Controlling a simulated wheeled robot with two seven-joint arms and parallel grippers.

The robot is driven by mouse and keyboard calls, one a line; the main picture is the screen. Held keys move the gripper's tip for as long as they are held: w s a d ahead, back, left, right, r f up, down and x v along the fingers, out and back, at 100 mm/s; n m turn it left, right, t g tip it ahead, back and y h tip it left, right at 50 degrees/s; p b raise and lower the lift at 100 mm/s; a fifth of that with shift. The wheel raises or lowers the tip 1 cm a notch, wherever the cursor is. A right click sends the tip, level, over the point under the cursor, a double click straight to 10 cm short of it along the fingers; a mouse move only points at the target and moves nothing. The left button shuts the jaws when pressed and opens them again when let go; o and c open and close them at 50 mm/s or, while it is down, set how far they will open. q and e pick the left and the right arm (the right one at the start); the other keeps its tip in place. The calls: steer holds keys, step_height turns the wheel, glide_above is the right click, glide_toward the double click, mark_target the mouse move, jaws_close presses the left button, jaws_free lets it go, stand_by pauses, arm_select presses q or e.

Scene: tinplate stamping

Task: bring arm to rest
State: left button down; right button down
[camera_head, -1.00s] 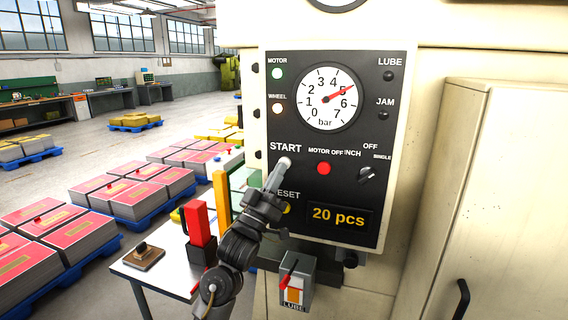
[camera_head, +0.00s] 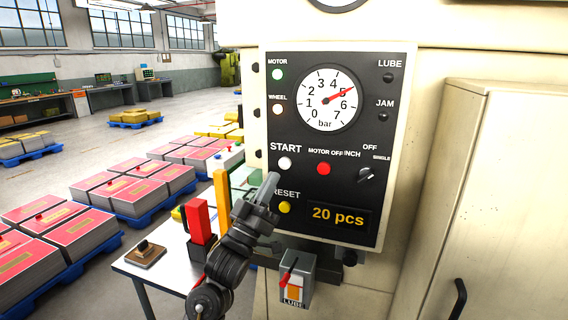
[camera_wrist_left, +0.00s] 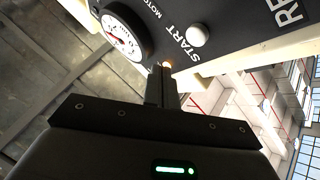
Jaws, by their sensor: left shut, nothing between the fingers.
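My left gripper (camera_head: 270,186) is shut and empty, in front of the lower left of the black control panel (camera_head: 384,226). Its tip is just below and left of the white START button (camera_head: 285,163), apart from it. The yellow RESET button (camera_head: 285,207) is visible to the right of the fingers. In the left wrist view the shut fingers (camera_wrist_left: 165,72) point toward the panel, with the START button (camera_wrist_left: 197,35) up and to the right of them. My right gripper is in neither view.
The panel has a pressure gauge (camera_head: 328,98), a red motor-off button (camera_head: 323,169) and a "20 pcs" display (camera_head: 338,217). A LUBE box with a red lever (camera_head: 296,281) hangs below. A small table (camera_head: 165,274) with a red block (camera_head: 199,220) stands left. Stacked pallets (camera_head: 134,190) lie beyond.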

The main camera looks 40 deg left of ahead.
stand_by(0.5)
arm_select(q)
steer(key=s+d+f+m+g, duration=0.15)
steer(key=f+g, duration=0.25)
steer(key=f, duration=0.5)
steer(key=s+d+f+g, duration=0.1)
steer(key=d+f+g, duration=0.25)
steer(key=f, duration=0.55)
steer(key=s+d+f+m+g, duration=0.15)
steer(key=f+g, duration=0.35)
steer(key=f, duration=0.5)
steer(key=s+d+f+m+g, duration=0.2)
steer(key=s+d+f+g, duration=0.25)
steer(key=s+f, duration=0.5)
steer(key=s+d+f+m+g, duration=0.1)
steer(key=s+d+f+g, duration=0.35)
steer(key=s, duration=0.75)
step_height(320, 180, down, 29)
steer(key=a+g+b, duration=0.1)
steer(key=g+b, duration=0.2)
steer(key=s+a+f+g+b, duration=0.1)
steer(key=s+a+f, duration=0.2)
steer(key=s+f, duration=1.4)
step_height(320, 180, down, 2)
steer(key=shift+m, duration=0.3)
